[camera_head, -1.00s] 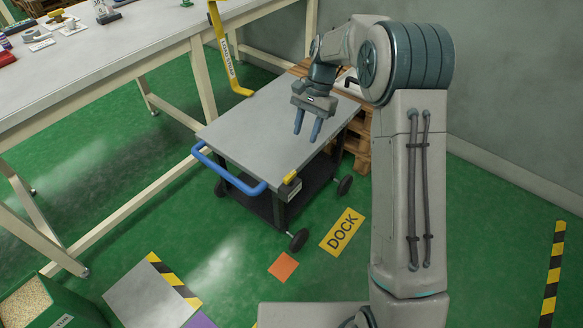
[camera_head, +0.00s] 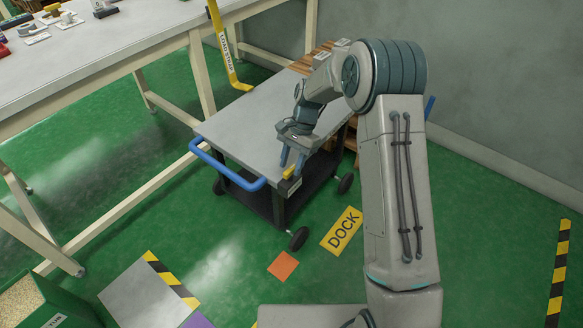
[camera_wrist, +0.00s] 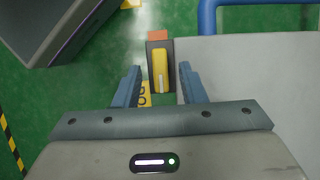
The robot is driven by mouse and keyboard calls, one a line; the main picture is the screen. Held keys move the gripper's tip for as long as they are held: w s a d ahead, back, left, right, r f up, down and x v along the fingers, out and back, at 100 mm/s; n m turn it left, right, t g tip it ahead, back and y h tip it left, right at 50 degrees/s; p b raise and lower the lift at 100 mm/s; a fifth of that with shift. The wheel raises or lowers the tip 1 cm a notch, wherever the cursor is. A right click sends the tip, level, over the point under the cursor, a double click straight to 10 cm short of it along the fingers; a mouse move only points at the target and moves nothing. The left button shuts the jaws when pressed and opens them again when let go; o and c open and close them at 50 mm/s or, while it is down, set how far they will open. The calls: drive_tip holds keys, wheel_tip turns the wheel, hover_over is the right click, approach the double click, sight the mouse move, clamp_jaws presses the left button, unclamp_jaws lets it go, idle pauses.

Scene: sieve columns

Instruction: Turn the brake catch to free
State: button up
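The brake catch is a small yellow lever (camera_wrist: 160,72) on a dark block at the near right corner of the grey-topped cart (camera_head: 235,125). In the head view the yellow catch (camera_head: 289,173) is partly hidden by my gripper. My gripper (camera_head: 292,163) points down at that corner. In the wrist view its two blue fingers (camera_wrist: 159,80) are apart, one on each side of the catch, with gaps showing between. Whether the fingertips are level with the catch cannot be told. Nothing is held.
The cart has a blue handle (camera_head: 228,167) on its left and black wheels. A yellow DOCK sign (camera_head: 342,229) and an orange square (camera_head: 283,265) lie on the green floor. A workbench (camera_head: 110,65) stands behind left, with a yellow hooked bar (camera_head: 226,50) beside it.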

drive_tip(key=shift+s+a+f, duration=0.15)
drive_tip(key=shift+f, duration=0.3)
clamp_jaws()
